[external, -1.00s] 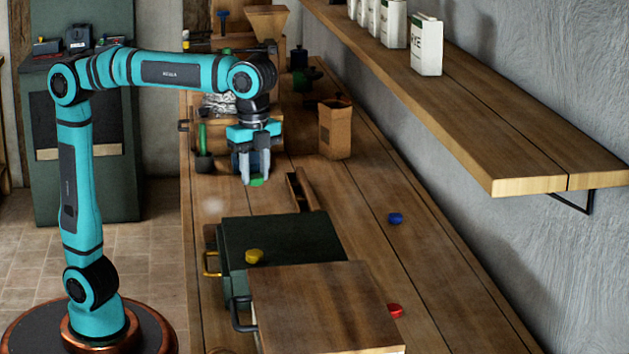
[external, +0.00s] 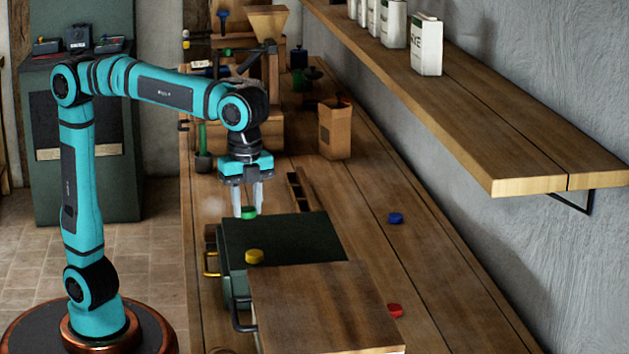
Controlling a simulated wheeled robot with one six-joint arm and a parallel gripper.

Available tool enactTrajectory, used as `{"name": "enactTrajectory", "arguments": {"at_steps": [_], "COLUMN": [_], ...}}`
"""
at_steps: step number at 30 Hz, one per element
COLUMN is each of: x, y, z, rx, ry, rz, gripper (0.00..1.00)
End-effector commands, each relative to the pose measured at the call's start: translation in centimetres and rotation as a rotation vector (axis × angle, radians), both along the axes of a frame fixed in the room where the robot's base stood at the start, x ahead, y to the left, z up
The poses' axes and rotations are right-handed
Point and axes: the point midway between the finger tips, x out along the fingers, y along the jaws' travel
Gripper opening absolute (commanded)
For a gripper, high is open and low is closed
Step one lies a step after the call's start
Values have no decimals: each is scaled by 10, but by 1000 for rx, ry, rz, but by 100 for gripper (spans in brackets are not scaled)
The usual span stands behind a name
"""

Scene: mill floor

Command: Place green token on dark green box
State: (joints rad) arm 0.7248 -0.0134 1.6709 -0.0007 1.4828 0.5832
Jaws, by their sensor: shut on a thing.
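The green token (external: 249,213) is between the fingertips of my gripper (external: 248,207), which is shut on it and points down. The gripper holds it close to the far left edge of the dark green box (external: 290,237); the exact height above the box is hard to tell. The box sits on the workbench, with a yellow token (external: 254,256) lying on its top near the left side.
A wooden-topped box (external: 325,300) stands just in front of the green box. A blue token (external: 396,218) and a red token (external: 395,310) lie on the bench (external: 440,290) to the right. A paper bag (external: 335,130) stands farther back. A wall shelf (external: 480,120) overhangs the right.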

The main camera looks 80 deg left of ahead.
Motion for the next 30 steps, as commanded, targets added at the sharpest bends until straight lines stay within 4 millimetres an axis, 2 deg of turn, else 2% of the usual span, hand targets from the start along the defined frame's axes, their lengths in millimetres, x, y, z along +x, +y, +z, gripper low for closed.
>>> {"name": "enactTrajectory", "arguments": {"at_steps": [11, 22, 23, 26, 30], "x": [0, 0, 0, 0, 0], "y": [0, 0, 0, 0, 0], "z": [-40, -44, -44, -44, -44], "rx": [1, 1, 1, 0, 0], "ry": [0, 0, 0, 0, 0], "rz": [0, 0, 0, 0, 0], "gripper": [11, 11, 34, 54, 54]}}
